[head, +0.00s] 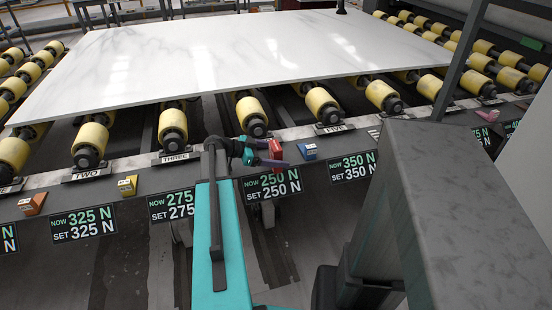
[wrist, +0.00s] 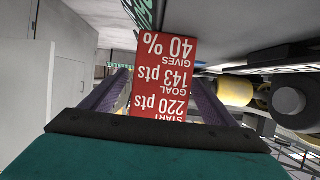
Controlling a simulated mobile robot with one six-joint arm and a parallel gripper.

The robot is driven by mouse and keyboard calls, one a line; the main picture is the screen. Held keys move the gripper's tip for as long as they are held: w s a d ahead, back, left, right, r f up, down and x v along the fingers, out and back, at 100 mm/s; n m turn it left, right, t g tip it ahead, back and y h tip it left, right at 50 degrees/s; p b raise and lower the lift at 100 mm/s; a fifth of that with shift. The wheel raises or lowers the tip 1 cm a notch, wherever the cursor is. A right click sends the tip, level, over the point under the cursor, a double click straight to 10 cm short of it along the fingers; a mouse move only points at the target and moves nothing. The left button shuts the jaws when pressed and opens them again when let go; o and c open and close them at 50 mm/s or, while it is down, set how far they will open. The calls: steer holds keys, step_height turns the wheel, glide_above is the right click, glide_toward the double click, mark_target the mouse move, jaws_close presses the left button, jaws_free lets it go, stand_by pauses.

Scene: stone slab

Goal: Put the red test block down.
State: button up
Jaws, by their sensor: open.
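The red test block (head: 276,149) is near the sloping ledge in front of the rollers, above the 250 N display in the head view. In the wrist view the red block (wrist: 163,75) fills the middle, with white text upside down: start 220 pts, goal 143 pts, gives 40 %. My gripper (head: 270,162) is at the block, with its purple fingers (wrist: 158,88) open on either side of it. The gap between fingers and block is too small to judge. Whether the block's underside rests on the ledge is hidden.
A blue block (head: 308,151) stands close right of the red one. A yellow block (head: 127,185) and an orange block (head: 31,203) sit further left on the ledge. A white stone slab (head: 200,60) lies on yellow rollers (head: 250,115) behind.

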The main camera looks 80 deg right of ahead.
mark_target(272, 146)
stand_by(0.4)
steer(key=c, duration=1.6)
steer(key=shift+c, duration=0.2)
steer(key=shift+r, duration=0.15)
steer(key=shift+r, duration=0.8)
step_height(272, 146, up, 2)
steer(key=a+r, duration=0.1)
steer(key=a, duration=1.2)
steer(key=shift+w+a+r, duration=0.2)
steer(key=shift+a, duration=0.1)
